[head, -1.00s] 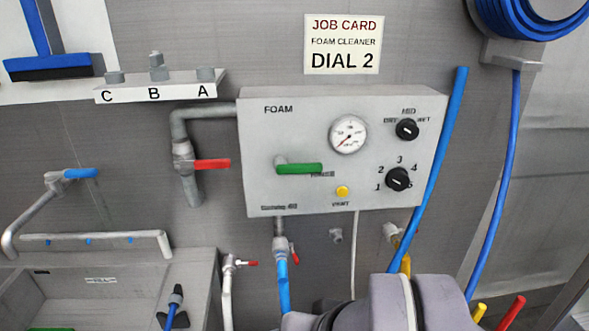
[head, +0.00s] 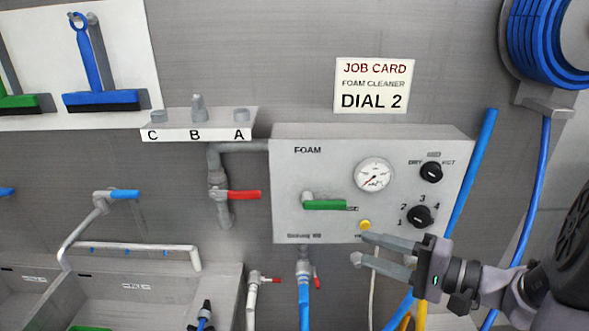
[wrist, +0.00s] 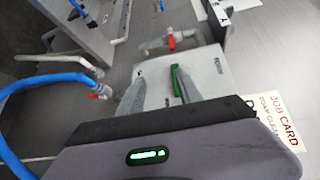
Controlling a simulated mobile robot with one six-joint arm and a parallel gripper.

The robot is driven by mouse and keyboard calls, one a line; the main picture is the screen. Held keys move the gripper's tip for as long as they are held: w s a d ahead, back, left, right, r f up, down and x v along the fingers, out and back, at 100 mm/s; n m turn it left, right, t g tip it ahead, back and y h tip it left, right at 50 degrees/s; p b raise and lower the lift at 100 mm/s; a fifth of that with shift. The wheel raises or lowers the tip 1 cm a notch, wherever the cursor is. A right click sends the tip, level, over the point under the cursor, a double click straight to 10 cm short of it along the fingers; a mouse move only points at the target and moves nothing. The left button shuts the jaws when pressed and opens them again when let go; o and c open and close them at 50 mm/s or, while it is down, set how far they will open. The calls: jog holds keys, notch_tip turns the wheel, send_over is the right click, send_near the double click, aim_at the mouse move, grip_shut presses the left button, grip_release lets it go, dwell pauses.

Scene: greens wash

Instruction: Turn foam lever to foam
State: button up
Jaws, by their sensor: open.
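The grey foam box (head: 290,180) is on the wall. Its green foam lever (head: 325,204) lies horizontal, its handle pointing right from the pivot, partly over a small label. The lever also shows in the wrist view (wrist: 178,80), just beyond the right fingertip. My gripper (head: 358,248) is open and empty at the lower right of the box, near the yellow button (head: 365,225), right of and below the lever. In the wrist view the two grey fingers (wrist: 155,82) are spread apart. I cannot tell whether a finger touches the box.
The box also carries a gauge (head: 374,175), an upper black knob (head: 431,172) and a numbered dial (head: 419,216). A red-handled valve (head: 240,195) is on the pipe at left. A blue hose (head: 472,180) runs along the right side. A job card (head: 373,86) reads DIAL 2.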

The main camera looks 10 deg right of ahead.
aim_at(338, 207)
jog(key=d+r+m+t+h, duration=0.1)
jog(key=d+m+t+h, duration=0.15)
jog(key=d, duration=0.35)
jog(key=shift+n+t+y, duration=0.35)
jog(key=shift+n, duration=0.1)
jog(key=p+x, duration=0.1)
jog(key=x, duration=1.6)
jog(key=shift+w+a, duration=0.25)
grip_shut()
